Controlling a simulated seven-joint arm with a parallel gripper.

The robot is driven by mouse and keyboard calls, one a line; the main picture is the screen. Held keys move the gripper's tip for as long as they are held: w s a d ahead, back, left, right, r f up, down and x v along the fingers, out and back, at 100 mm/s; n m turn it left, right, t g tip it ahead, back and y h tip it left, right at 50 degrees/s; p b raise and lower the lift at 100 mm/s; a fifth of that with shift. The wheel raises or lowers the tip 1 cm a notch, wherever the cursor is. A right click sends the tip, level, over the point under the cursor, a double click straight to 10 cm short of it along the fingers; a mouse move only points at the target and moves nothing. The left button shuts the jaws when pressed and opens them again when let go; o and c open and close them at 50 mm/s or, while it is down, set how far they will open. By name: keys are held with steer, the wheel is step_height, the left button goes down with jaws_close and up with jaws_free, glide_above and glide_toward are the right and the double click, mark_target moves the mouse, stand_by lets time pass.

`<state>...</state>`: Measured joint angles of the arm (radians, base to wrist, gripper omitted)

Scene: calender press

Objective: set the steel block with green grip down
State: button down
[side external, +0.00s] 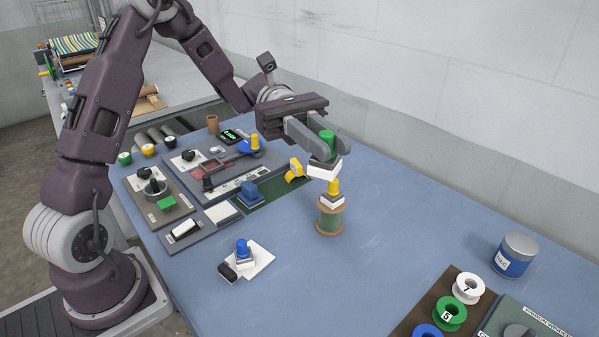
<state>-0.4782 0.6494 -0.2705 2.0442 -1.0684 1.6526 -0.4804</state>
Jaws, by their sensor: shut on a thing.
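My gripper (318,146) is shut on the green grip of the steel block with green grip (324,169). It holds the block in the air over the right part of the blue table, with the pale block part hanging below the fingers. Just below it in the picture, a similar block with a yellow grip (333,190) sits on top of a wooden spool with green winding (330,218). I cannot tell whether the held block touches the yellow grip. A block with a blue grip (242,250) is at the front left, beside a white plate (258,262).
A grey panel (225,173) with knobs and a lever lies at the back left. A yellow piece (295,169) stands near a dark green mat (272,193). A blue-and-grey can (514,256) and several numbered spools (449,314) are at the right.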

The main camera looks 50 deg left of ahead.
step_height(320, 180, down, 27)
steer(key=shift+s+f, duration=0.1)
steer(key=shift+f, duration=0.05)
stand_by(0.3)
steer(key=shift+f, duration=0.45)
stand_by(0.3)
steer(key=c, duration=1.2)
jaws_free()
steer(key=shift+c, duration=0.2)
steer(key=s+r+m+g+y, duration=0.1)
steer(key=s+r+m+y, duration=0.2)
steer(key=r, duration=0.5)
steer(key=s+r+m+g+y, duration=0.1)
steer(key=s+r+m+y, duration=0.15)
steer(key=r, duration=0.45)
steer(key=s+a+r+m+t+y, duration=0.9)
steer(key=s+r+m+t+y, duration=0.1)
steer(key=s+t+y, duration=0.1)
steer(key=shift+s+a+t+y, duration=0.25)
steer(key=shift+s+t+y, duration=0.05)
steer(key=shift+s+y, duration=0.3)
